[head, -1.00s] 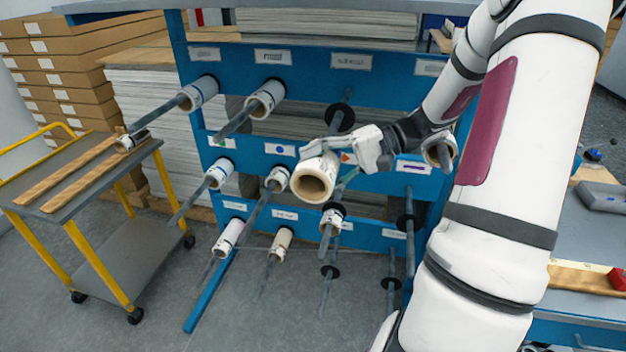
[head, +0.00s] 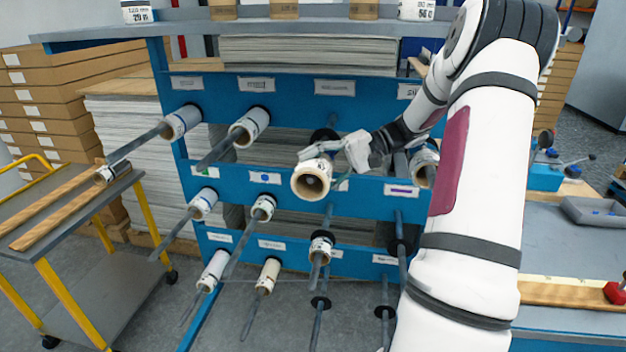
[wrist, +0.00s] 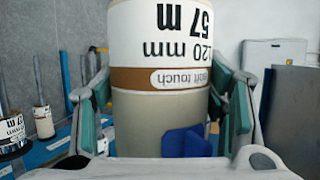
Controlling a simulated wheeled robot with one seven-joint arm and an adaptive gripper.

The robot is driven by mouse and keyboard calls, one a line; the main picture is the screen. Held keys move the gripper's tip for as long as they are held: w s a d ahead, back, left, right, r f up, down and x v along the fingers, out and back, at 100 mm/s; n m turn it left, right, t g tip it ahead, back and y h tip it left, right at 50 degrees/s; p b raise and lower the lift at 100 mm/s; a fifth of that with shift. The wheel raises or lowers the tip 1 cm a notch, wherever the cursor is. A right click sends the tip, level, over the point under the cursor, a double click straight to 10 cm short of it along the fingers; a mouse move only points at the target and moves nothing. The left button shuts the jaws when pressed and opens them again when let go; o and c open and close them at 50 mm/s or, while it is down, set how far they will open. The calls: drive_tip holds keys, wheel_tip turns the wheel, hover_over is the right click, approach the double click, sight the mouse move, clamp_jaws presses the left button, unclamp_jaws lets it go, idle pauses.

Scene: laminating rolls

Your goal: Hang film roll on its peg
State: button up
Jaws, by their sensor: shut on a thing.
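My gripper (head: 335,158) is shut around a film roll (head: 312,180), whose open cream end faces the head camera. The roll is in front of the blue rack (head: 290,88), by the middle label strip. In the wrist view the roll (wrist: 160,95) sits between the green-padded fingers, its label upside down: "120 mm", "57 m", "soft touch". A bare peg with a black disc (head: 324,136) is just behind and above the roll. Another bare peg with a disc (head: 400,248) is lower right. I cannot tell whether any peg is inside the roll's bore.
Neighbouring pegs carry rolls, such as one at upper left (head: 247,125), one in the row below (head: 263,207) and one under my held roll (head: 321,247). Their rods stick out toward me. A grey cart (head: 60,215) stands left, a workbench (head: 575,245) right.

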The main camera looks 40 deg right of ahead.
drive_tip(key=shift+w+d+b, duration=0.55)
drive_tip(key=shift+w+d, duration=0.55)
drive_tip(key=shift+d, duration=0.3)
drive_tip(key=shift+w+d+b, duration=0.6)
drive_tip(key=shift+w+d, duration=0.45)
drive_tip(key=shift+d, duration=0.3)
drive_tip(key=shift+w+d+b, duration=0.55)
drive_tip(key=shift+w+d, duration=0.55)
drive_tip(key=shift+d, duration=0.3)
drive_tip(key=o, duration=1.5)
drive_tip(key=shift+c, duration=0.2)
drive_tip(key=v, duration=1.2)
drive_tip(key=shift+s, duration=0.1)
